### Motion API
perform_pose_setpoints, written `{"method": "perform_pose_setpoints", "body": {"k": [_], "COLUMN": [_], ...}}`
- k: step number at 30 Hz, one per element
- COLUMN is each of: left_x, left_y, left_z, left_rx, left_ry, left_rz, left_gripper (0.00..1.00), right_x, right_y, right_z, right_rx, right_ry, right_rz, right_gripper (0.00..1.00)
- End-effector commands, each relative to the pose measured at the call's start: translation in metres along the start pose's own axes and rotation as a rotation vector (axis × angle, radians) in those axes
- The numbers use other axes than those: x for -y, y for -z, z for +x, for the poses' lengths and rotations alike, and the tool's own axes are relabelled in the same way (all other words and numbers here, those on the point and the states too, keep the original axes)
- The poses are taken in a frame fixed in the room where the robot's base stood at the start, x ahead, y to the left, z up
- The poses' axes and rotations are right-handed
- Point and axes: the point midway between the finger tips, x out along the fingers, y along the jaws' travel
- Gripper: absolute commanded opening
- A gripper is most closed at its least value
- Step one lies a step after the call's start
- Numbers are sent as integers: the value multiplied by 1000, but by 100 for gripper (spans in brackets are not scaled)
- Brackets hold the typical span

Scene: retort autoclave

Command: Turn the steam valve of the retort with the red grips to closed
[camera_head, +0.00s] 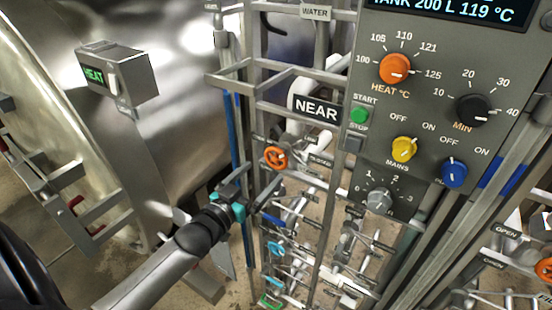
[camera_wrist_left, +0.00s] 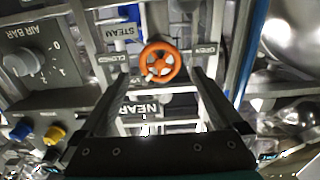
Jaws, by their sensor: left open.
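An orange steam valve handwheel (camera_head: 276,157) sits on the pipe frame below the NEAR sign, left of the control panel. In the left wrist view the same wheel (camera_wrist_left: 160,62) shows upside down near a STEAM sign, with small CLOSED and OPEN plates on either side. My left gripper (camera_head: 261,177) is open, just below and in front of the wheel. In the left wrist view its fingers (camera_wrist_left: 160,75) flank the wheel, with a gap on both sides; I see no contact. A small red part (camera_head: 97,230) shows on the left vessel's rail. My right gripper is not in view.
The grey control panel (camera_head: 422,130) with knobs stands right of the wheel. A NEAR sign (camera_head: 316,108) and frame rails lie above it. The steel vessel (camera_head: 180,110) is at left. Another orange handwheel (camera_head: 545,268) is at the right edge. Crowded piping lies below.

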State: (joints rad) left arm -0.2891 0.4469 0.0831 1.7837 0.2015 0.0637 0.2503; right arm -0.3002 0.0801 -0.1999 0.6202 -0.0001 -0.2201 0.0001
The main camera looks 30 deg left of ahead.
Motion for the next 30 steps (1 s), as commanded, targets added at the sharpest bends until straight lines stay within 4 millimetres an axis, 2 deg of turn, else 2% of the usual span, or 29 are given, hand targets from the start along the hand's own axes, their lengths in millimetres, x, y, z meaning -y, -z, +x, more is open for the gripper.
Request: {"method": "perform_pose_setpoints", "body": {"k": [9, 15, 21, 30], "left_x": [0, 0, 0, 0], "left_y": [1, 0, 0, 0], "left_z": [46, 67, 76, 77], "left_rx": [-2, 0, 0, 0], "left_ry": [0, 0, 0, -1], "left_rz": [0, 0, 0, 0], "left_gripper": [100, 100, 100, 100], "right_x": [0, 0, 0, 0], "right_y": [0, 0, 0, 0], "right_z": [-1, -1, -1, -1], "right_rx": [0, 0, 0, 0], "right_ry": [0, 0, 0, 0], "right_rz": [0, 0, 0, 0], "right_gripper": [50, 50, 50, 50]}}
